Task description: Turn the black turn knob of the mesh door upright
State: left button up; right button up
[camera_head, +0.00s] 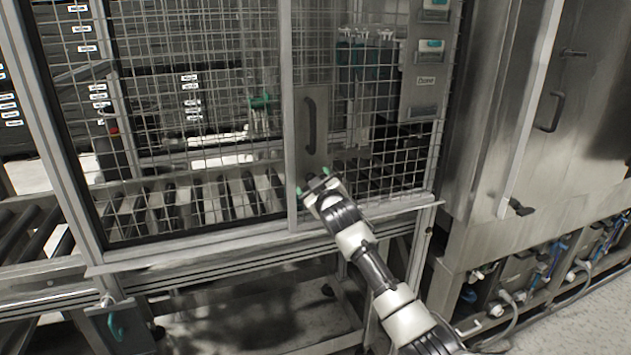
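The mesh door (385,100) stands in front of the caged conveyor, with a metal plate (313,95) at its left edge. A black upright pull handle (309,125) is on that plate. My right gripper (313,181) reaches in from the lower right to the bottom of the plate, below the handle. Its two green-tipped fingers are spread apart. Something small and dark shows between the fingertips; it may be the black turn knob, but its angle and any contact cannot be made out. My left gripper is out of view.
A steel cabinet (560,120) with a handle stands at the right, with hoses and valves below it. A metal ledge (200,255) runs under the cage. Rollers (190,200) lie behind the mesh. Open floor shows at the lower right.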

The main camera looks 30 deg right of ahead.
jog(key=n+p, duration=0.2)
jog(key=n, duration=0.4)
jog(key=shift+n, duration=0.3)
jog(key=n+p, duration=0.1)
jog(key=n, duration=0.4)
jog(key=shift+f, duration=0.1)
jog(key=shift+n, duration=0.3)
jog(key=o, duration=0.9)
jog(key=shift+s+a, duration=0.1)
jog(key=b+v, duration=0.2)
jog(key=v, duration=0.8)
jog(key=shift+s+a, duration=0.15)
jog(key=shift+s, duration=0.1)
